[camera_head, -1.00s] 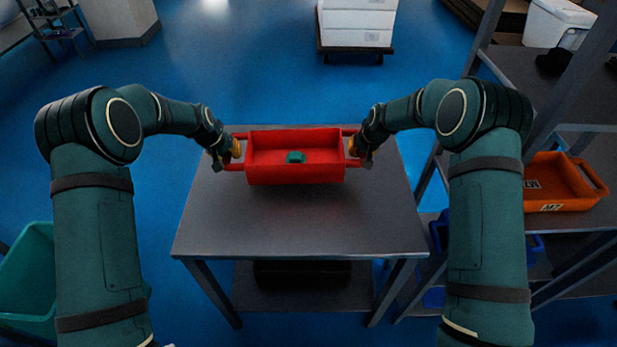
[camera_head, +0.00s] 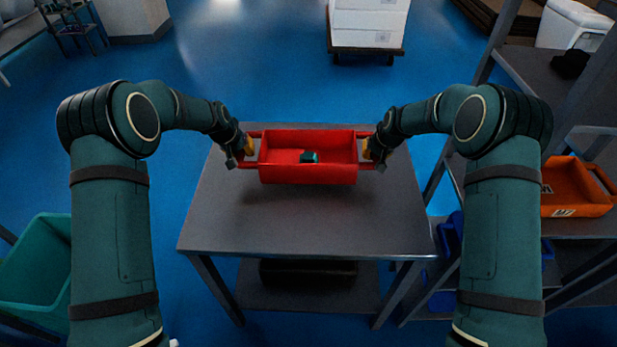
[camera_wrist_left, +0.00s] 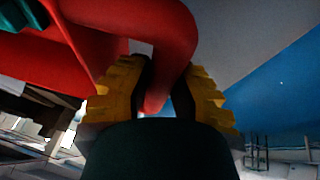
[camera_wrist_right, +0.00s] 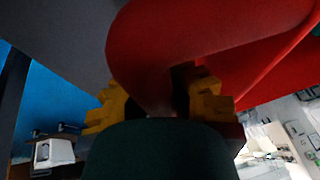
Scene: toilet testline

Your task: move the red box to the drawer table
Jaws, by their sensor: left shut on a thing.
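The red box (camera_head: 308,173) is an open tray with a handle at each end and a small dark green object (camera_head: 310,157) inside. It is level, over the far part of a grey table (camera_head: 300,225); a shadow lies below it, and I cannot tell whether it touches the top. My left gripper (camera_head: 246,147) is shut on the left handle, which also shows between yellow fingers in the left wrist view (camera_wrist_left: 165,85). My right gripper (camera_head: 369,150) has its fingers around the right handle, seen in the right wrist view (camera_wrist_right: 150,85). I see no drawer on the table.
The front of the tabletop is bare. A shelf rack with an orange bin (camera_head: 575,190) and blue bins (camera_head: 455,235) stands close at the right. A teal bin (camera_head: 40,270) is at the lower left. White boxes (camera_head: 368,25) stand on a cart behind.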

